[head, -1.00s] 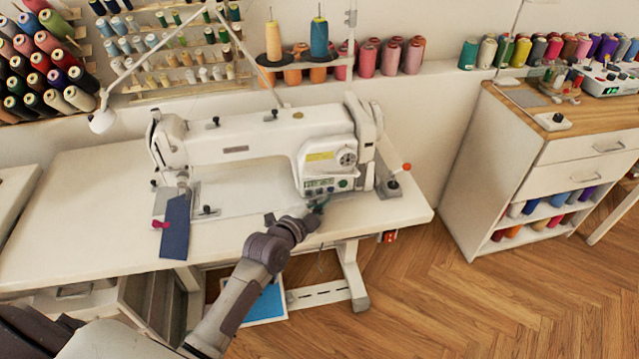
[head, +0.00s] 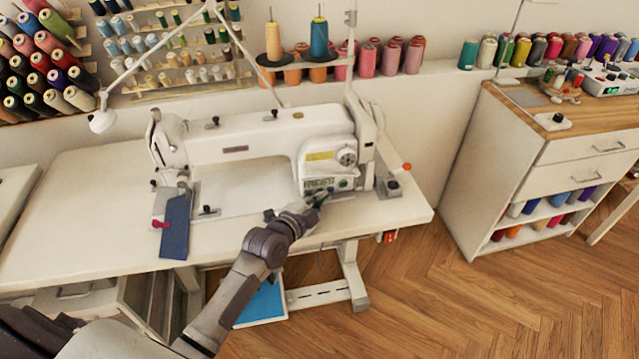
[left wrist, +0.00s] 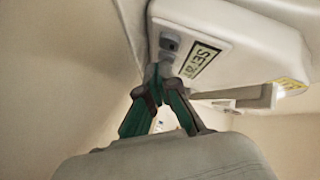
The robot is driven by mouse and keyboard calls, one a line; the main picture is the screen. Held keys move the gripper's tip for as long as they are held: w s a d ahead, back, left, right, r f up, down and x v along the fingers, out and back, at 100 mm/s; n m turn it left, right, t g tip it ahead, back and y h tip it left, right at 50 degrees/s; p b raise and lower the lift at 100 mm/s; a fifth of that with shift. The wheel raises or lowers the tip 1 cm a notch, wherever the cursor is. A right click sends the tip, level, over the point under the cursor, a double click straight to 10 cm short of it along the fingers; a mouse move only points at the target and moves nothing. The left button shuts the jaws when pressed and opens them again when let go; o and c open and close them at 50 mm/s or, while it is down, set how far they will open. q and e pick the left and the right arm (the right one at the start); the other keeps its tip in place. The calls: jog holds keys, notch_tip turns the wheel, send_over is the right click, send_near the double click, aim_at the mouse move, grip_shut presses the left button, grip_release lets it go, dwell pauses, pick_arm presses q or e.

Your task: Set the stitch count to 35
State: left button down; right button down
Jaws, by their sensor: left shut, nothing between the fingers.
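The white sewing machine (head: 255,140) stands on the table. Its control panel (head: 322,184) with a small display is at the lower front of its right end. In the left wrist view the green-lit display (left wrist: 201,60) shows dark characters, turned on their side and too small to read surely. Two grey buttons (left wrist: 169,43) sit beside the display. My left gripper (head: 319,199) is shut and empty at the panel. In the left wrist view its fingertips (left wrist: 159,73) are at the lower button; I cannot tell whether they touch it.
The white table (head: 90,220) is otherwise mostly clear in front. A cabinet (head: 465,170) stands to the right, with open floor between.

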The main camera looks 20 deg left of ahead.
aim_at(327, 230)
pick_arm(q)
jog(key=shift+s+d+p, duration=0.3)
jog(key=shift+s+p, duration=0.2)
dwell(0.3)
jog(key=shift+s+d+p, duration=0.15)
jog(key=shift+s+p, duration=0.05)
jog(key=shift+p, duration=0.1)
jog(key=s+d+p, duration=0.2)
jog(key=s, duration=0.1)
jog(key=shift+r, duration=0.15)
jog(key=shift+s+d+p, duration=0.55)
jog(key=shift+s+p, duration=0.1)
jog(key=shift+s, duration=0.15)
dwell(1.1)
